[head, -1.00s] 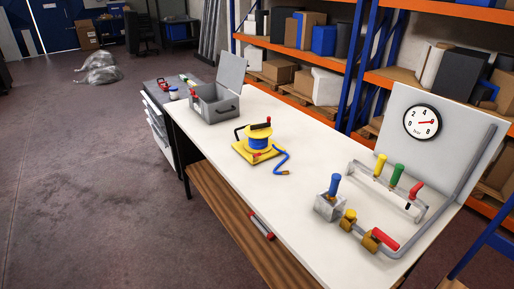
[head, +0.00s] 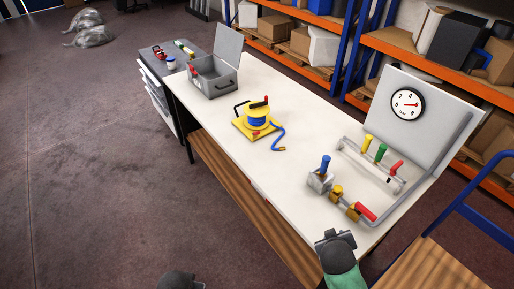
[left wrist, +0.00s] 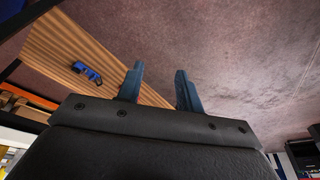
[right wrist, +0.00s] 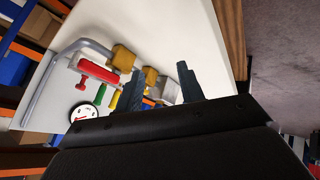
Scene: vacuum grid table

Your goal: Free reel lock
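The reel (head: 257,121) stands on the white table in the head view. It has a yellow base and flanges, blue hose wound on it, a black handle and a red knob on top. A small red part shows low on its front side; its lock position is too small to tell. The loose hose end (head: 279,140) lies to its right. My right gripper (right wrist: 160,75) is open and empty; in the head view it is near the table's front right edge, apart from the reel. My left gripper (left wrist: 157,70) is open and empty, low in front of the table.
A grey open toolbox (head: 212,82) stands left of the reel. To the right are a grey block with a blue handle (head: 321,179), a brass valve with a red lever (head: 364,212), a pipe with coloured handles and a gauge (head: 407,104). Table around the reel is clear.

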